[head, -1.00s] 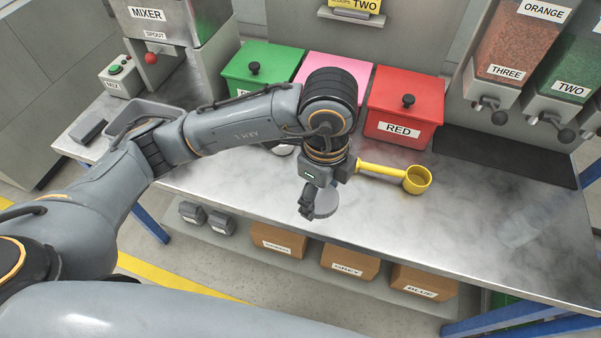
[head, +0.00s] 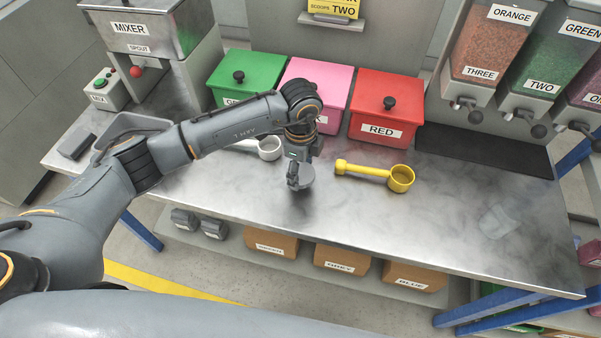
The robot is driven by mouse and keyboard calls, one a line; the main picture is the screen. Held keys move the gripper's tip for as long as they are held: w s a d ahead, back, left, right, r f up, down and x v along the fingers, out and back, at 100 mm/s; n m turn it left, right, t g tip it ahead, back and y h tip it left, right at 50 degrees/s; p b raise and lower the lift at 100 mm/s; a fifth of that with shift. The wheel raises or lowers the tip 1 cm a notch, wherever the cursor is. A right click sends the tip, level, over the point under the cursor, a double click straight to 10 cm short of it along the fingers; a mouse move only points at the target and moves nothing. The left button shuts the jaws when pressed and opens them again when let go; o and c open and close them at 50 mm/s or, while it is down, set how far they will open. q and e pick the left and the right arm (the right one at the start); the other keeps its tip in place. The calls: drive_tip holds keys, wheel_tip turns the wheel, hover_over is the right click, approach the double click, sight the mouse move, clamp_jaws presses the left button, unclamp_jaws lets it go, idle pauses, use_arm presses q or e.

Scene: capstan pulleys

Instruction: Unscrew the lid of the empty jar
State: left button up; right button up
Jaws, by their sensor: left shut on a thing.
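My left gripper (head: 296,181) is low over the front middle of the steel table. It is shut on a round grey disc that looks like a jar lid (head: 307,179). Whether the disc touches the table, or has anything under it, I cannot tell. A clear, empty-looking jar (head: 499,220) shows faintly on the right part of the table, well away from the gripper. I see no lid on it, though its outline is hard to make out. My right gripper is not in view.
A yellow scoop (head: 399,179) lies right of the gripper, and a white scoop (head: 269,148) lies behind my arm. Green (head: 244,88), pink (head: 325,84) and red (head: 386,104) bins stand at the back. A dark mat (head: 492,157) lies below the dispensers. The table's right front is mostly clear.

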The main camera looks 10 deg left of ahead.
sight(301, 171)
use_arm(q)
drive_tip(key=f, duration=0.1)
drive_tip(key=f+p, duration=0.1)
drive_tip(key=f, duration=0.1)
drive_tip(key=shift+w+a, duration=0.1)
drive_tip(key=shift+w, duration=0.1)
drive_tip(key=shift+f, duration=0.35)
drive_tip(key=shift+f, duration=0.15)
drive_tip(key=o, duration=1.3)
